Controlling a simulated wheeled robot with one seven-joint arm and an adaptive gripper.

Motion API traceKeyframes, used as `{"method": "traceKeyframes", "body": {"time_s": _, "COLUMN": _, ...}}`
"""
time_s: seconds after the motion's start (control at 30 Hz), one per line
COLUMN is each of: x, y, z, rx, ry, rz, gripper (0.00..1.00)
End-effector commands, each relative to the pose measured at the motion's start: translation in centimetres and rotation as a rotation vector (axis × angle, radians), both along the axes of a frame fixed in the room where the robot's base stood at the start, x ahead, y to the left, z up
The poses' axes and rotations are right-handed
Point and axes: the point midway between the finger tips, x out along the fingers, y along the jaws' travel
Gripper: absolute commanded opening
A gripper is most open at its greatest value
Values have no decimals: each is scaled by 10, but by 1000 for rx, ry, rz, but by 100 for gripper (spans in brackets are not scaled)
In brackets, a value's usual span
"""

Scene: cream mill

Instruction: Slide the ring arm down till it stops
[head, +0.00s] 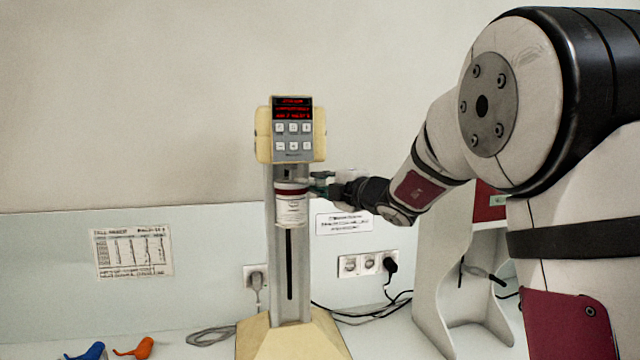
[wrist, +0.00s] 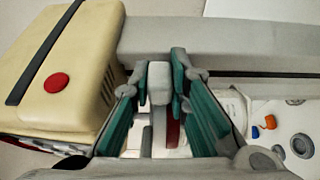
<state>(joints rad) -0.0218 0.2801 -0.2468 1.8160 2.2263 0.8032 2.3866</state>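The mill stand (head: 284,250) has a tall grey column with a dark vertical slot, above a cream base. A white labelled jar (head: 291,208) with a dark red band hangs at the ring arm (head: 291,184), high on the column just below the cream head. My gripper (head: 322,184) is at the right of the ring arm. In the wrist view my green-padded fingers (wrist: 160,80) stand close on both sides of a pale grey block (wrist: 160,82), which seems part of the ring arm. They appear shut on it. The jar's dark red band shows behind, partly hidden.
The cream head has a red-lit display and keypad (head: 293,128). A blue item (head: 86,352) and an orange item (head: 136,348) lie at the lower left. Wall sockets (head: 362,264) with cables are behind. A grey stand (head: 450,270) is at right.

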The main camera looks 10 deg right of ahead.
Motion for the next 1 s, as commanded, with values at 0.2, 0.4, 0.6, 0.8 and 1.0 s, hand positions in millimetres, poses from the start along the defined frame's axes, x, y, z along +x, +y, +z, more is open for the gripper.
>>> {"method": "traceKeyframes", "body": {"time_s": 0.2, "x": 2, "y": -1, "z": -11, "rx": 1, "ry": 0, "rz": -1, "gripper": 0}}
{"method": "traceKeyframes", "body": {"time_s": 0.4, "x": 3, "y": -1, "z": -46, "rx": 2, "ry": 3, "rz": 0, "gripper": 0}}
{"method": "traceKeyframes", "body": {"time_s": 0.6, "x": 1, "y": 0, "z": -61, "rx": 1, "ry": 2, "rz": 0, "gripper": 0}}
{"method": "traceKeyframes", "body": {"time_s": 0.8, "x": 0, "y": 0, "z": -60, "rx": 1, "ry": 0, "rz": 0, "gripper": 0}}
{"method": "traceKeyframes", "body": {"time_s": 1.0, "x": 0, "y": 0, "z": -59, "rx": 1, "ry": 0, "rz": 0, "gripper": 37}}
